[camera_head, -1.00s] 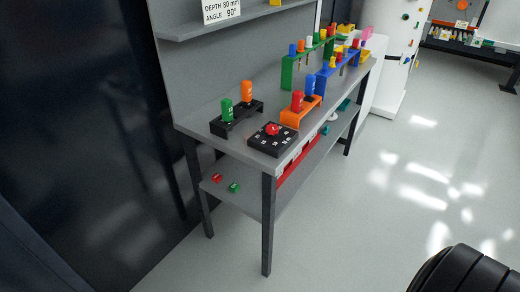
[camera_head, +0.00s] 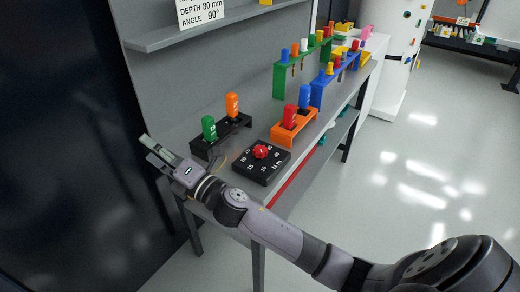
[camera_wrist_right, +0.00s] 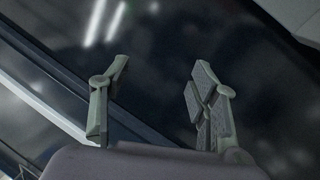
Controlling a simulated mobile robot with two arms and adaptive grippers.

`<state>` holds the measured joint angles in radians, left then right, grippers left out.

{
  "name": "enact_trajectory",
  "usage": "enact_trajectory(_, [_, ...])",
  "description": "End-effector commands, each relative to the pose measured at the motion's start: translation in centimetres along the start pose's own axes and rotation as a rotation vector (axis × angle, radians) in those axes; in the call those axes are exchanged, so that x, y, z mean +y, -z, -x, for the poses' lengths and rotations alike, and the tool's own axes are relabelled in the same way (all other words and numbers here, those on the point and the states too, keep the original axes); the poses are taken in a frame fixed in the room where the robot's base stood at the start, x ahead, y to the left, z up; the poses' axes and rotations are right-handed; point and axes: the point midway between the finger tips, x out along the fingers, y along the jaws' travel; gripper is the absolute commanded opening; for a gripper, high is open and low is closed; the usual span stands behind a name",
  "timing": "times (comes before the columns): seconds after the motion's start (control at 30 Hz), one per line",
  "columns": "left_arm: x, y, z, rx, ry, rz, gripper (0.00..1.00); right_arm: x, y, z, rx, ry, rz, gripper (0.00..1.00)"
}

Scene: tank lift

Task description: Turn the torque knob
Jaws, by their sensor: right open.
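The red torque knob (camera_head: 261,151) sits in the middle of a black square dial block (camera_head: 250,171) with white numbers and "N m". The block lies near the front corner of the grey workbench. My right gripper (camera_head: 152,152) is to the left of the block, past the bench's left end, and points away from the knob. It is open and empty, and its spread fingers also show in the right wrist view (camera_wrist_right: 160,100) against a dark, shiny surface. The knob does not show in the wrist view. My left gripper is not in view.
A black holder (camera_head: 235,126) with a green and an orange handle stands behind the block. An orange holder (camera_head: 286,136) with red and blue handles stands to its right. Green and blue racks are farther back. A dark wall (camera_head: 60,120) is at the left.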

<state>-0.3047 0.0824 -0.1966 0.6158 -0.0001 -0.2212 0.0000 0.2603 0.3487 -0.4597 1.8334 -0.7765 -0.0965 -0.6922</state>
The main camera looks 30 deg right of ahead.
Motion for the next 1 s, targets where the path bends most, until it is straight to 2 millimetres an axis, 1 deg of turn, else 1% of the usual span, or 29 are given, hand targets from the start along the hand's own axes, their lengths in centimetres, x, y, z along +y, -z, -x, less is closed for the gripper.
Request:
enact_trajectory(0.03, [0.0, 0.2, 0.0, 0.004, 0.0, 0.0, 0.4, 1.8, 0.9, -1.8, 0.092, -0.082, 0.164, 0.55])
enact_trajectory(0.07, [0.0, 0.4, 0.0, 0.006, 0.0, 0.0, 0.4, 2.7, 1.7, -2.5, 0.155, -0.13, 0.268, 0.55])
enact_trajectory(0.1, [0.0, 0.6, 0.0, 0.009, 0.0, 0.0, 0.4, 3.5, 2.9, -3.3, 0.241, -0.194, 0.412, 0.55])
enact_trajectory(0.17, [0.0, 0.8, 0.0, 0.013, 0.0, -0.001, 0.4, 4.1, 4.5, -4.1, 0.376, -0.284, 0.632, 0.55])
enact_trajectory(0.2, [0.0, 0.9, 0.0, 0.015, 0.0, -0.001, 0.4, 4.0, 5.3, -4.3, 0.468, -0.338, 0.777, 0.55])
enact_trajectory(0.27, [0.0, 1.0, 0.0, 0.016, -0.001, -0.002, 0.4, 3.3, 6.0, -4.4, 0.612, -0.41, 0.989, 0.55])
enact_trajectory(0.3, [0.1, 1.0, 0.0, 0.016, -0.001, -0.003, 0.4, 2.4, 6.0, -4.2, 0.711, -0.449, 1.125, 0.55])
enact_trajectory(0.37, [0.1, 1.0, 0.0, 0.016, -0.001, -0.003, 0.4, 0.7, 5.1, -3.7, 0.87, -0.497, 1.317, 0.55])
enact_trajectory(0.4, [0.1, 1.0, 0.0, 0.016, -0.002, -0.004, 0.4, -0.6, 3.9, -3.3, 0.982, -0.519, 1.435, 0.55])
enact_trajectory(0.47, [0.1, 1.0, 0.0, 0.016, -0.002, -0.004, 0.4, -2.4, 1.2, -2.3, 1.161, -0.537, 1.594, 0.55])
enact_trajectory(0.5, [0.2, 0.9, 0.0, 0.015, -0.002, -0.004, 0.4, -3.5, -1.2, -1.5, 1.285, -0.539, 1.683, 0.55])
enact_trajectory(0.53, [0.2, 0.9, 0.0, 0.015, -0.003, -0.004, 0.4, -4.1, -3.2, -0.8, 1.383, -0.534, 1.74, 0.55])
enact_trajectory(0.57, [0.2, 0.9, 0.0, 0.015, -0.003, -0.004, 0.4, -4.6, -5.4, -0.1, 1.478, -0.527, 1.787, 0.55])
enact_trajectory(0.6, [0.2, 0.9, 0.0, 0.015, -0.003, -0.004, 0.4, -4.9, -8.4, 1.0, 1.605, -0.508, 1.834, 0.55])
enact_trajectory(0.63, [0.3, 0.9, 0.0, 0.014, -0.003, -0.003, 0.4, -5.0, -10.7, 1.9, 1.698, -0.492, 1.855, 0.55])
enact_trajectory(0.67, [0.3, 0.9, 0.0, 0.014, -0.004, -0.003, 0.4, -4.8, -12.9, 2.9, 1.786, -0.472, 1.868, 0.55])
enact_trajectory(0.7, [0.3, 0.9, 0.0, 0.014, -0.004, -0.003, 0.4, -4.5, -15.7, 4.1, 1.895, -0.444, 1.873, 0.55])
enact_trajectory(0.8, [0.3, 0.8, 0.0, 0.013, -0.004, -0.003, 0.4, -2.9, -21.4, 7.1, 2.114, -0.377, 1.836, 0.55])
enact_trajectory(0.9, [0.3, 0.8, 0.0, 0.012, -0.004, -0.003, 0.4, -1.3, -24.9, 9.3, 2.25, -0.331, 1.779, 0.55])
enact_trajectory(1.0, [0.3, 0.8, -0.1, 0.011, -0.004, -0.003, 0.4, -0.4, -26.5, 10.6, 2.317, -0.307, 1.737, 0.55])
